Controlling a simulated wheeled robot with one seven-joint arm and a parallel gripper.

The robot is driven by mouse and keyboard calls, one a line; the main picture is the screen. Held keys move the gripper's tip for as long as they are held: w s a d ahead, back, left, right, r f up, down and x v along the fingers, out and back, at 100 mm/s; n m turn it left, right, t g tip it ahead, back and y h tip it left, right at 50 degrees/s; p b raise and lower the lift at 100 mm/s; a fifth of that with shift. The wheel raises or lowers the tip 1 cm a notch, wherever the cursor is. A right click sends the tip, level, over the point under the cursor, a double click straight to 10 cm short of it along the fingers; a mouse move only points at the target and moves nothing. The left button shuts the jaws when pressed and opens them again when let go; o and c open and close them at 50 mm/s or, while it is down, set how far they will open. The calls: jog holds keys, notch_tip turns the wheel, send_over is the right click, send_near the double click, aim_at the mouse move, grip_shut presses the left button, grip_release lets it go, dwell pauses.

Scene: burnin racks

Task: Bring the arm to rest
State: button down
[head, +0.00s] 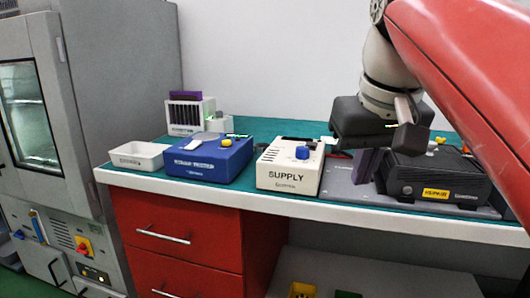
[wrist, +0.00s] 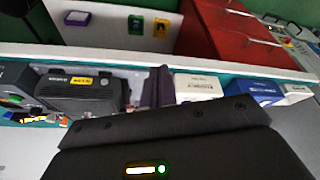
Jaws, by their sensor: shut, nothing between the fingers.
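My gripper (head: 367,166) hangs from the wrist at the right of the head view, its dark fingers together and empty. In the wrist view my gripper (wrist: 158,86) shows its closed fingers between a black box and the white supply unit. The black box (head: 437,178) with a yellow label sits right of the fingers in the head view; it also shows in the wrist view (wrist: 78,92). The supply unit (head: 290,176), with a blue knob, stands left of the fingers. Whether the fingertips touch the grey plate below cannot be told.
A blue tester (head: 208,160) and a white tray (head: 138,156) stand further left on the teal bench top (head: 264,127). A slotted rack unit (head: 188,113) stands behind. A grey chamber (head: 80,80) is at far left, red drawers (head: 170,240) below.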

jog(key=s+f, duration=0.2)
jog(key=f, duration=0.7)
jog(key=s+d+f+t, duration=0.1)
jog(key=s+f, duration=0.2)
jog(key=f, duration=0.6)
jog(key=s+f+m, duration=0.1)
jog(key=s+f, duration=0.2)
jog(key=f, duration=0.6)
jog(key=shift+s+d+f+t, duration=0.2)
jog(key=shift+s+d+t, duration=0.05)
jog(key=shift+d+t, duration=0.05)
